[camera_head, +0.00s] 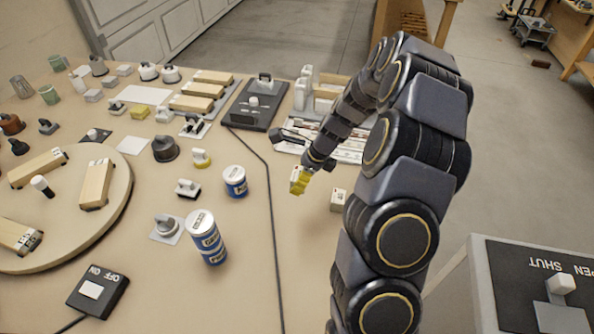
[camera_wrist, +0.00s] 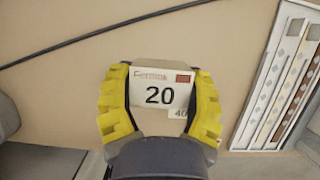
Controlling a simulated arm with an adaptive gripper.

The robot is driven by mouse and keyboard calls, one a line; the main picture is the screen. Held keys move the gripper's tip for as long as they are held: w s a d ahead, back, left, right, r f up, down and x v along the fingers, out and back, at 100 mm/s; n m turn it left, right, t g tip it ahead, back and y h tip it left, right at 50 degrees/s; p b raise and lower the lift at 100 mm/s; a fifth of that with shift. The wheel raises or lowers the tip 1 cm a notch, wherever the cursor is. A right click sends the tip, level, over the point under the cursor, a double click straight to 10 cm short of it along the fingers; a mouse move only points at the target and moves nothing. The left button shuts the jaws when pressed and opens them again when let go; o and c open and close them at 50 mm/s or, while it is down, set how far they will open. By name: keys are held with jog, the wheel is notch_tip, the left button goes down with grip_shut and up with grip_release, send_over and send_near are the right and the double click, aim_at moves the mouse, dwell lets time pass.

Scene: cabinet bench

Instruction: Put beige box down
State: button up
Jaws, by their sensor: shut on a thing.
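The beige box (camera_wrist: 158,66) is between the yellow fingers of my gripper (camera_wrist: 160,103) in the wrist view. Its white label reads "20". In the head view my gripper (camera_head: 299,181) is shut on it over the bench, and the fingers mostly hide the box. Whether the box touches the bench top cannot be told. A second small beige box (camera_head: 338,201) stands just right of my gripper. In the wrist view a label reading "40" (camera_wrist: 178,113) shows partly behind the held box.
A blue and white can (camera_head: 235,182) and a stack of cans (camera_head: 207,238) stand to the left. A black cable (camera_head: 271,215) runs along the bench. A flat tray (camera_head: 350,151) lies behind my gripper. Bare bench (camera_head: 305,255) lies in front.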

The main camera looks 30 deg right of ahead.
jog(key=shift+s+a+r, duration=0.25)
jog(key=shift+s+a, duration=0.05)
jog(key=shift+s, duration=0.35)
